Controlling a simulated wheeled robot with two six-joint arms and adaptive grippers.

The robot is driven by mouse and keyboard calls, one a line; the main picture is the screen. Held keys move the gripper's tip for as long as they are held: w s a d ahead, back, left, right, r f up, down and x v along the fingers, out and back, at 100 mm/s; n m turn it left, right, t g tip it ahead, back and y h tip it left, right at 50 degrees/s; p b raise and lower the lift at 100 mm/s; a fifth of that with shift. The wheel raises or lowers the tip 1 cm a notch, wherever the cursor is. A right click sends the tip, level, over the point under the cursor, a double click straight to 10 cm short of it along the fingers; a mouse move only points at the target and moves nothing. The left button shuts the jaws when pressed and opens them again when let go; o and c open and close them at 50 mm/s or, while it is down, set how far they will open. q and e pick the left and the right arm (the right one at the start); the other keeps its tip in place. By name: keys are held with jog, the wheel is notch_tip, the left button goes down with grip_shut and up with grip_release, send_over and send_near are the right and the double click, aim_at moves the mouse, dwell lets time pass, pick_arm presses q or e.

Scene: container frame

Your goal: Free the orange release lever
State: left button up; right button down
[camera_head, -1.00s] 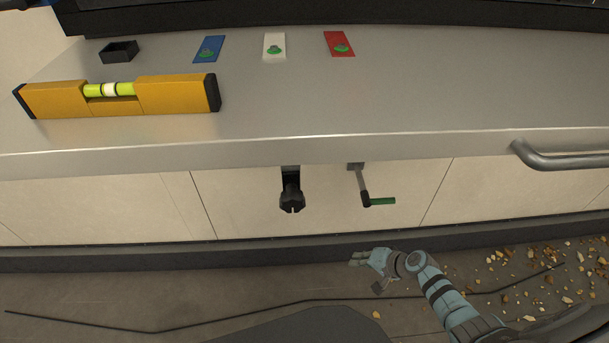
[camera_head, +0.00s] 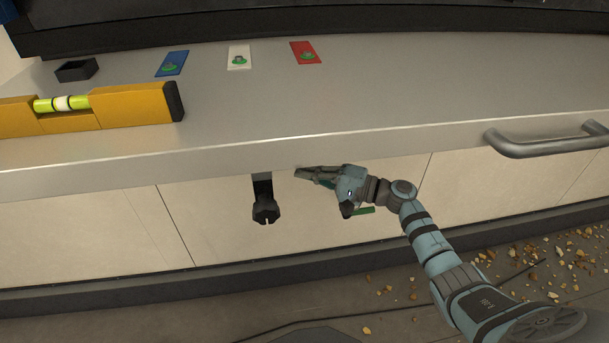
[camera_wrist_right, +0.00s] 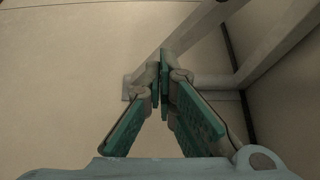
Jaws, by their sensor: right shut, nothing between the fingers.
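No orange lever can be made out in either view. My right gripper (camera_head: 299,173) is shut and empty, just below the bench's front edge in the head view. It hides most of a small crank, whose green handle (camera_head: 363,210) shows below my wrist. A black slotted knob (camera_head: 265,212) hangs from a bracket to the left of the gripper, apart from it. In the right wrist view my gripper's fingertips (camera_wrist_right: 162,80) meet in front of grey bars (camera_wrist_right: 262,62) and a beige panel (camera_wrist_right: 80,60). My left gripper is out of view.
The grey bench top (camera_head: 370,85) holds a yellow spirit level (camera_head: 130,108), a black open box (camera_head: 76,69), and blue (camera_head: 173,58), white (camera_head: 239,51) and red (camera_head: 301,46) plates. A bar handle (camera_head: 545,146) juts out at right. Rubble (camera_head: 540,255) lies on the floor.

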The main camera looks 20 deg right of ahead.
jog(key=x, duration=0.8)
jog(key=s+p, duration=0.1)
jog(key=s, duration=0.1)
jog(key=s+a+p, duration=0.1)
jog(key=s, duration=0.1)
jog(key=shift+s+a, duration=0.1)
jog(key=shift+a, duration=0.05)
jog(key=shift+f, duration=0.1)
jog(key=shift+s+m+p, duration=0.15)
jog(key=shift+m+p, duration=0.15)
jog(key=shift+p, duration=0.25)
jog(key=shift+s+a+p, duration=0.1)
jog(key=shift+p, duration=0.2)
